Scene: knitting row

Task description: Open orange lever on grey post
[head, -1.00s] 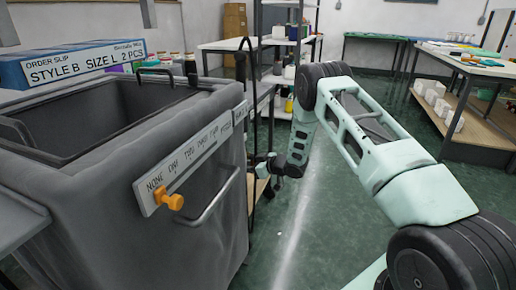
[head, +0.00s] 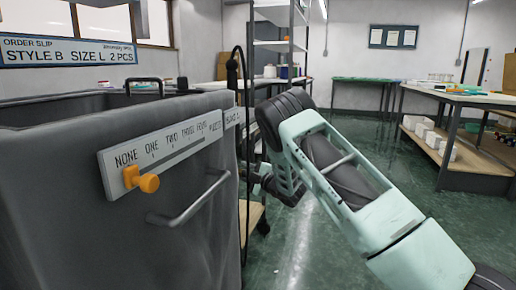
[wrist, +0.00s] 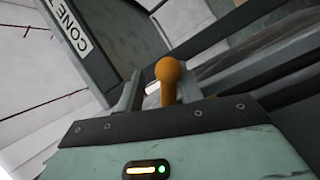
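In the wrist view, an orange lever (wrist: 168,75) with a rounded knob stands up between the two fingers of my gripper (wrist: 160,92). My gripper is open, with gaps beside the lever; I cannot tell whether a finger touches it. The lower part of the lever is hidden by my gripper body. A grey upright panel (wrist: 115,50) marked "CONE" is behind it; I cannot tell whether it is the post. In the head view, my arm reaches toward the area beside the cart, and the lever is hidden there.
A grey bin cart (head: 60,200) fills the left of the head view. It has a scale plate (head: 185,140), an orange slider knob (head: 147,182) near NONE and a bar handle (head: 190,208). Shelving (head: 285,45) stands behind my arm.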

